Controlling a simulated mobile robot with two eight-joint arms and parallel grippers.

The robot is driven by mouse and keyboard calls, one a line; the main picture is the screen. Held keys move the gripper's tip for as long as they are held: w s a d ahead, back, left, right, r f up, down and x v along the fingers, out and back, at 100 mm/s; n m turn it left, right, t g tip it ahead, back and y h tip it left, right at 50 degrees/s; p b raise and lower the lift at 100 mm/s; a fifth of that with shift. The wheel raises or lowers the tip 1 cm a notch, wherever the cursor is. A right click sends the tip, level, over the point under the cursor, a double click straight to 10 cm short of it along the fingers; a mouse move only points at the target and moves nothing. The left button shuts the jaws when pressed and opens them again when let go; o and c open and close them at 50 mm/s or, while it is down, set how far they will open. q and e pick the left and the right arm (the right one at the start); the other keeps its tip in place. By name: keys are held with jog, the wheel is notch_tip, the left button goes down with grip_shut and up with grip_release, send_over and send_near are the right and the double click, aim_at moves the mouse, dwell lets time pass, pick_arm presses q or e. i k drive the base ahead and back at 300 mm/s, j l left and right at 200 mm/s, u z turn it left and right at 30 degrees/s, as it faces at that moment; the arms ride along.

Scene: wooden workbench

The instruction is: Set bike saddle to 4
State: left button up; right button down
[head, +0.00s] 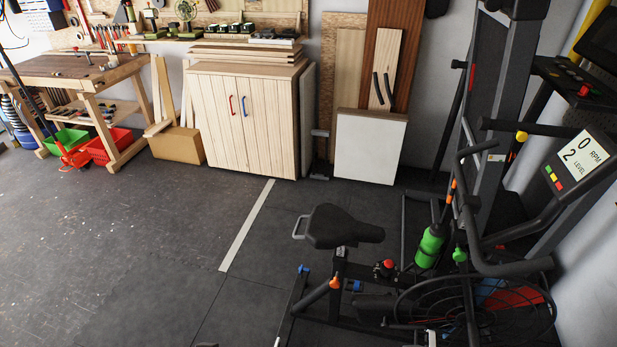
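The exercise bike stands at the lower right in the head view. Its black saddle (342,228) sits on a short dark post (340,262), with a light grey loop handle (299,228) at its rear, left end. An orange knob (335,283) is low on the frame below the saddle. A red knob (388,264) and a blue knob (303,269) are also on the frame. No saddle scale or number is readable from here. The bike's display (583,158) reads 0 RPM and level 2.
A green bottle (430,247) and the handlebar (500,268) are right of the saddle. A wooden cabinet (243,122) and a white panel (369,147) stand behind. A workbench (75,70) is at the far left. The dark floor left of the bike is clear.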

aim_at(329, 226)
jog(key=i+j+z, duration=0.3)
jog(key=j, duration=0.25)
jog(key=j+z, duration=0.35)
jog(key=j, duration=0.25)
jog(key=i+j+z, duration=0.1)
jog(key=j+z, duration=0.2)
jog(key=j, duration=0.3)
